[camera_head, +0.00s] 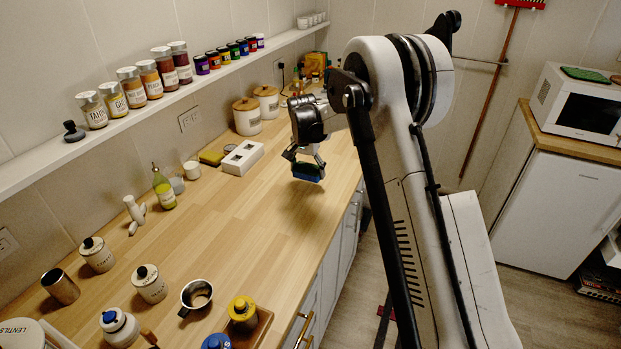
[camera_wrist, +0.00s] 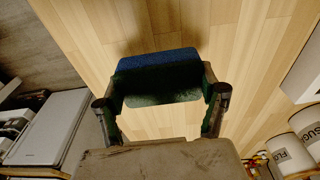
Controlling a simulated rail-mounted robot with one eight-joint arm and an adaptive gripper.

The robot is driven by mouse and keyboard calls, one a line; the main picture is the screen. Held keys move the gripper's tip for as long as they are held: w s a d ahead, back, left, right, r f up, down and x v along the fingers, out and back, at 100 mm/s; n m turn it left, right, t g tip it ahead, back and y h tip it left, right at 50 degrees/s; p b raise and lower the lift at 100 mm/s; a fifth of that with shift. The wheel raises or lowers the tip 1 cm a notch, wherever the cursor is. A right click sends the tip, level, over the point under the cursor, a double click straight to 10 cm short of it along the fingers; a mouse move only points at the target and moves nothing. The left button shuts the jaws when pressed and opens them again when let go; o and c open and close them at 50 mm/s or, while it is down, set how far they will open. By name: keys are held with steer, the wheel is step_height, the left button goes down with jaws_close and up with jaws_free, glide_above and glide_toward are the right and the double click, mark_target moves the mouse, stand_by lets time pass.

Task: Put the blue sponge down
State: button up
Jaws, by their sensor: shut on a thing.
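The blue sponge (camera_head: 306,172) is held in my gripper (camera_head: 304,162) over the far part of the wooden counter (camera_head: 255,225). In the wrist view the sponge (camera_wrist: 158,66) has a blue side and a dark green side. The fingers of my gripper (camera_wrist: 162,95) are on its left and right ends. A shadow lies on the counter beneath it, so it seems to be a little above the wood; the exact gap is hard to tell.
A white box with dark openings (camera_head: 243,158) and a yellow sponge (camera_head: 211,158) lie left of my gripper. Lidded canisters (camera_head: 246,116) stand by the wall behind. Bottles, jars and cups fill the near left counter. The counter's middle is clear. Its front edge (camera_head: 345,205) is at the right.

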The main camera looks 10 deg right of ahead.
mark_target(310, 186)
steer(key=shift+w+d+f, duration=0.3)
steer(key=shift+d+f, duration=0.05)
steer(key=shift+d, duration=0.15)
steer(key=shift+f+p, duration=0.45)
steer(key=shift+f, duration=1.5)
steer(key=shift+f, duration=0.1)
steer(key=o, duration=1.2)
